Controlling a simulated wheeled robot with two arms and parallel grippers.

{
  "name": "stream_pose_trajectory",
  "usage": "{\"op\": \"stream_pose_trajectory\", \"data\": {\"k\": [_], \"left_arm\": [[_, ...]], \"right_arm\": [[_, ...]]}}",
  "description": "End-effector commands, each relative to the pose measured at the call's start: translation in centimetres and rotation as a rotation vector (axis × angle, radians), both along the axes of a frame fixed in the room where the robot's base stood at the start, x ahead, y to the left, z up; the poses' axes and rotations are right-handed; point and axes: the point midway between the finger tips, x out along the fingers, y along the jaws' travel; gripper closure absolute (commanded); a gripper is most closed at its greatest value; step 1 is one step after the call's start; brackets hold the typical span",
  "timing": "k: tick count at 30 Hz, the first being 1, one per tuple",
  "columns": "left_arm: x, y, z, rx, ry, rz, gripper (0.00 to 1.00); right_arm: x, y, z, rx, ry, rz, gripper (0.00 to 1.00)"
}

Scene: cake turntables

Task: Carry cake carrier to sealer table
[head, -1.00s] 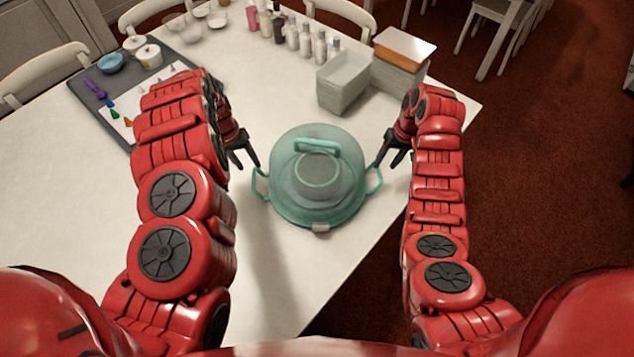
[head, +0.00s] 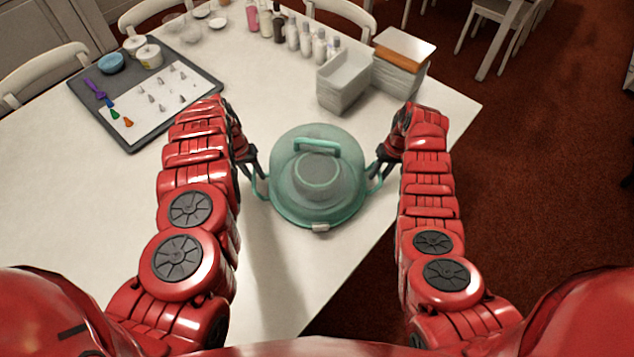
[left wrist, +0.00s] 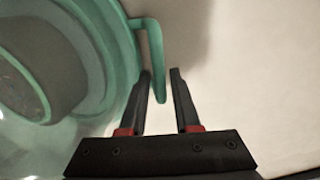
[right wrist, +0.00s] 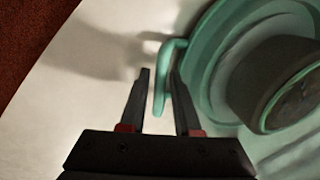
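The cake carrier (head: 318,212) is a round, translucent green dome on the white table, with a top handle, a loop handle on each side and a pale latch in front. A darker round shape shows inside it. My left gripper (head: 256,170) is at its left loop handle. In the left wrist view, the open fingers (left wrist: 160,80) have the handle (left wrist: 155,50) between their tips. My right gripper (head: 375,172) is at the right loop handle. In the right wrist view, the open fingers (right wrist: 160,78) have the handle (right wrist: 168,65) between them. No firm grip shows on either side.
The white table (head: 70,210) is clear on the left. A grey tray (head: 150,140) holds piping tips and bowls. Behind the carrier stand several bottles (head: 293,38), a grey bin (head: 345,95) and a stack of boxes (head: 400,75). Red carpet (head: 540,220) lies to the right.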

Motion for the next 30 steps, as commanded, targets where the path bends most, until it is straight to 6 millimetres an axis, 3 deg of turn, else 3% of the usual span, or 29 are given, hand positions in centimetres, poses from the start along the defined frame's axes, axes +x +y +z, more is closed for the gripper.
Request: {"op": "stream_pose_trajectory", "data": {"k": [1, 5, 30], "left_arm": [[0.00, 0.00, 0.00, 0.000, 0.000, 0.000, 0.80], [0.01, 0.00, 0.02, 0.000, 0.000, 0.000, 1.00], [0.03, 0.02, 0.04, 0.000, -0.001, 0.000, 1.00]], "right_arm": [[-0.01, 0.00, -0.01, 0.000, 0.000, 0.000, 0.80], [-0.01, -0.01, 0.00, 0.000, 0.000, 0.000, 1.00], [-0.03, 0.00, -0.02, 0.000, 0.001, 0.000, 1.00]]}}
